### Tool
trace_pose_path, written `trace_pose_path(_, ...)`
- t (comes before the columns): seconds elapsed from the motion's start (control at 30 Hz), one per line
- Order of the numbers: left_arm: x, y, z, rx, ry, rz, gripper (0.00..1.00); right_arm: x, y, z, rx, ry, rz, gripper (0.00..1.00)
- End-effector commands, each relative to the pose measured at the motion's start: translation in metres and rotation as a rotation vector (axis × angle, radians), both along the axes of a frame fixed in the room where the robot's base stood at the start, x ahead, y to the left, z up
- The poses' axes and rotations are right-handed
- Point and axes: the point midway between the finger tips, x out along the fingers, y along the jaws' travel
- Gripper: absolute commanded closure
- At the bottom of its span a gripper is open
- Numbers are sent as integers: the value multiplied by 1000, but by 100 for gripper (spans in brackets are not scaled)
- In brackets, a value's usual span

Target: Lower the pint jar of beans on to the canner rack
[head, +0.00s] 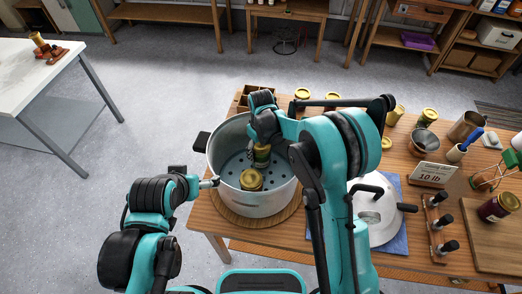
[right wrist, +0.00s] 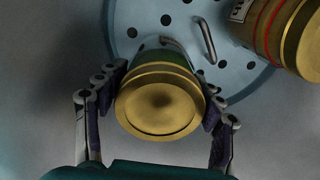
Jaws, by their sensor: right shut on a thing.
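The pint jar of beans, gold-lidded with a green body, is in my right gripper (right wrist: 160,98); its lid (right wrist: 158,112) fills the middle of the right wrist view. In the head view this jar (head: 262,153) is inside the canner pot (head: 225,194). The fingers are shut on either side of it near the lid. Below is the blue-grey canner rack (head: 236,166) with round holes; I cannot tell whether the jar touches it. A second gold-lidded jar (head: 251,180) stands in the pot. My left gripper (head: 213,183) is at the pot's left outer side; its finger opening is unclear.
The second jar (right wrist: 283,30) is close at upper right in the wrist view, beside a metal loop (right wrist: 206,40) on the rack. The canner lid (head: 378,222) lies right of the pot on a blue cloth. Several jars and a "10 lb" sign (head: 432,174) occupy the table.

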Motion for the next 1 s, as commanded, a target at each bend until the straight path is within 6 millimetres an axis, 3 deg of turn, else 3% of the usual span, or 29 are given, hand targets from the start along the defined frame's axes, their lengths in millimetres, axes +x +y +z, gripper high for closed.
trace_pose_path(0.33, 0, 0, -2, 0, 0, 0, 8, 0, 0, -2, 0, 0, 0, 79)
trace_pose_path(0.37, 0, 0, -2, 0, 0, 0, 8, 0, 0, -2, 0, 0, 0, 30)
trace_pose_path(0.43, 0, 0, -2, 0, 0, 0, 8, 0, 0, -2, 0, 0, 0, 12)
trace_pose_path(0.47, 0, 0, -2, 0, 0, 0, 8, 0, 0, -2, 0, 0, 0, 8)
trace_pose_path(0.77, 0, 0, -2, 0, 0, 0, 8, 0, 0, -3, 0, 0, 0, 8)
trace_pose_path(1.0, 0, 0, 9, 0, 0, 0, 8, 0, 0, 15, 0, 0, 0, 8)
